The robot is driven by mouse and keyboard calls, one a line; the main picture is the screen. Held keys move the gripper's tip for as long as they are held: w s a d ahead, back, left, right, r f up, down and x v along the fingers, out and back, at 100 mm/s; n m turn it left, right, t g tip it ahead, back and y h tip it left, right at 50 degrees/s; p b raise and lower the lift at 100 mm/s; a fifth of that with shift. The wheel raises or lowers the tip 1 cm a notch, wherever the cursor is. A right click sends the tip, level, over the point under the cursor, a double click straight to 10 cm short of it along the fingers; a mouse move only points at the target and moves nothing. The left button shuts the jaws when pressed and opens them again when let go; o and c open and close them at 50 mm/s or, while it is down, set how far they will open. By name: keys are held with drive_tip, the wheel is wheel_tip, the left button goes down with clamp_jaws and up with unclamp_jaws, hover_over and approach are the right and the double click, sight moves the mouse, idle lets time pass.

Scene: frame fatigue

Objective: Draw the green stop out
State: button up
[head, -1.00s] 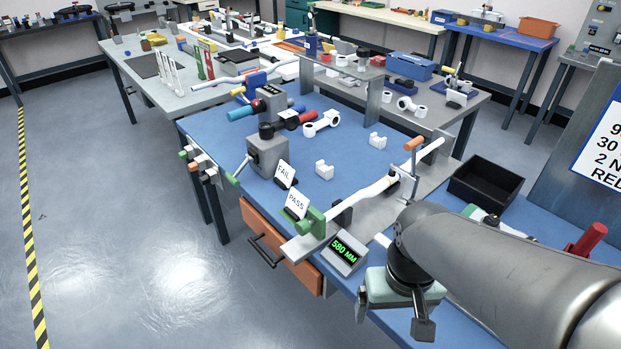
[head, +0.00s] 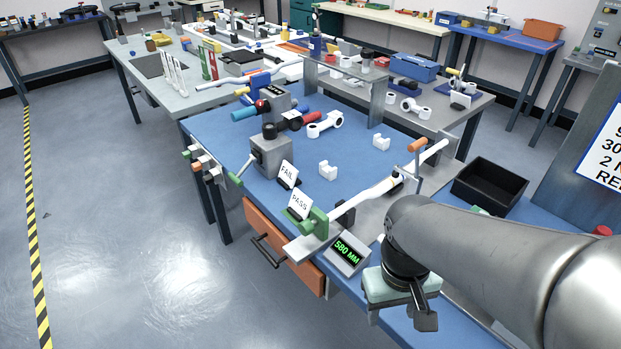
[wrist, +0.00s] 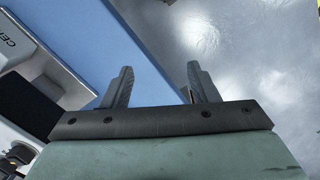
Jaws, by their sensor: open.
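A green block (head: 314,222), which looks like the green stop, stands at the front end of a long grey gauge plate (head: 308,246) on the blue bench. A white bar (head: 362,196) runs back from it along the plate. My gripper (head: 424,312) is to the right of the green block, past the display and near the bench's front edge. In the wrist view my gripper (wrist: 160,78) has its two fingers apart with nothing between them. The green block is not visible in the wrist view.
A display reading 580 MM (head: 349,251) sits right of the green block. PASS (head: 299,205) and FAIL (head: 288,173) cards stand beside it. An orange drawer (head: 283,246) is below. A black bin (head: 490,186) is at the right. Open floor (head: 150,270) lies left.

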drive_tip(key=w+a+f+n+g+h, duration=0.2)
drive_tip(key=w+a+f+n+h, duration=0.25)
drive_tip(key=n, duration=0.45)
drive_tip(key=n+t+h+b, duration=0.2)
drive_tip(key=n+t+h, duration=0.7)
drive_tip(key=n+t, duration=0.65)
approach(302, 230)
drive_tip(key=shift+n+g, duration=0.75)
drive_tip(key=shift+n, duration=0.2)
drive_tip(key=x, duration=1.1)
drive_tip(key=shift+w+a+r+p, duration=0.15)
drive_tip(key=shift+w+r+p, duration=0.15)
drive_tip(key=shift+r, duration=0.1)
